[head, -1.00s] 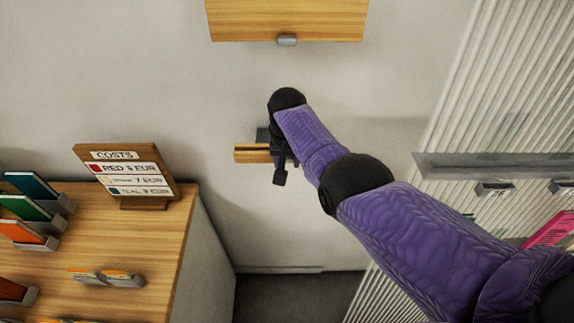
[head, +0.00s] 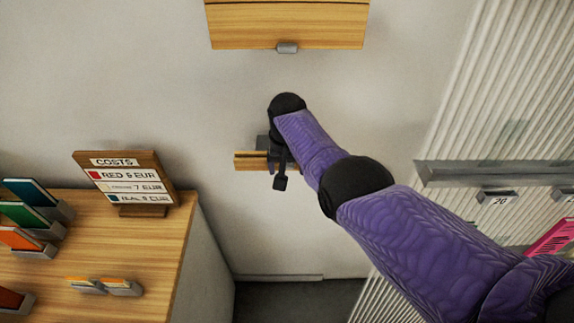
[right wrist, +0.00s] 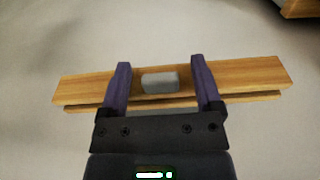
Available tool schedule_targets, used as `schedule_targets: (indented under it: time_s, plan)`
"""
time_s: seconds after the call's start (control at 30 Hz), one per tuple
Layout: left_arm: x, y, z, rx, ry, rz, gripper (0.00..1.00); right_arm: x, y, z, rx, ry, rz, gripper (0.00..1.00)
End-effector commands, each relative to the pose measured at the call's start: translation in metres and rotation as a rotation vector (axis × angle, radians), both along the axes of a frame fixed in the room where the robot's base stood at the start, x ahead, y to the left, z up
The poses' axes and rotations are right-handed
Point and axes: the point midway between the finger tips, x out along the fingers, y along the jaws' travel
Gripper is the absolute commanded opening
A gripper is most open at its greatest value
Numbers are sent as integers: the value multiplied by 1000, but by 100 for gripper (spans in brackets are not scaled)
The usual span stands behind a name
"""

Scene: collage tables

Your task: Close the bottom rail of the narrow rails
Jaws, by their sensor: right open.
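The bottom narrow rail is a short wooden rail (head: 250,161) on the wall, mostly hidden behind my right arm in the head view. In the right wrist view the wooden rail (right wrist: 250,76) runs across, with a grey handle (right wrist: 160,82) at its middle. My right gripper (right wrist: 160,75) is open, with one finger on each side of the handle and apart from it. In the head view the right gripper (head: 281,180) is in front of the rail, its fingers mostly hidden. My left gripper is not in view.
A wider wooden unit (head: 287,25) with a grey handle (head: 287,48) is on the wall above. A wooden table (head: 150,245) at the left holds a costs sign (head: 125,180) and coloured cards in holders. A grey rail (head: 500,174) crosses the ribbed panel at the right.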

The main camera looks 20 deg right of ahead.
Motion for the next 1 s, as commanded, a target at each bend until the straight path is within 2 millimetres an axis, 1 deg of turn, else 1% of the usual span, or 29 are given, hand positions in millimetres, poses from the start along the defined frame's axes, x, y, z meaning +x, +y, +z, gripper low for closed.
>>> schedule_targets:
  time_s: [0.13,0.2,0.3,0.4,0.87,0.97,1.0]
  plan:
    - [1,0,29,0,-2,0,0,-2,1,35,0,-4,0,82]
    - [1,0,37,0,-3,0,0,-3,1,50,0,-4,0,82]
    - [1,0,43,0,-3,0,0,-4,2,66,0,-4,0,82]
    - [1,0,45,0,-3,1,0,-5,2,74,-1,-2,0,82]
    - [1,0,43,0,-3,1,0,-6,1,72,-1,-2,1,82]
    - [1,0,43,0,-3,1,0,-16,-2,57,-2,-12,14,82]
    - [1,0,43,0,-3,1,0,-25,-5,46,-4,-21,27,82]
